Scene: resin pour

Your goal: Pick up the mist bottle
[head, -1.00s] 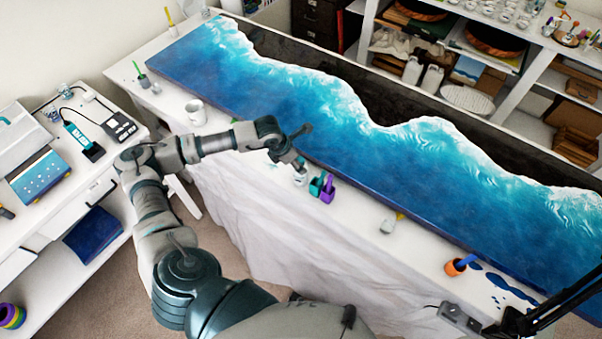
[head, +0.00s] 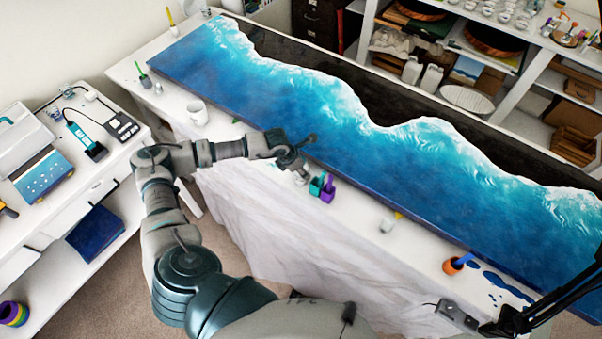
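My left gripper (head: 308,152) is above the front edge of the white table, beside the blue resin slab. Its two fingers are spread apart, one toward the slab and one pointing down. A small pale container (head: 302,177), perhaps the mist bottle, stands just below the lower finger and is partly hidden by it. I cannot tell whether they touch. Nothing shows held between the fingers. Green and purple cups (head: 322,187) stand right beside the pale container.
The long blue-and-white resin slab (head: 330,130) fills most of the table. A white mug (head: 197,112) stands left of my gripper. A small container with a yellow stick (head: 388,223) and an orange cup (head: 453,266) stand along the front edge. A black jointed arm (head: 540,310) crosses the lower right.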

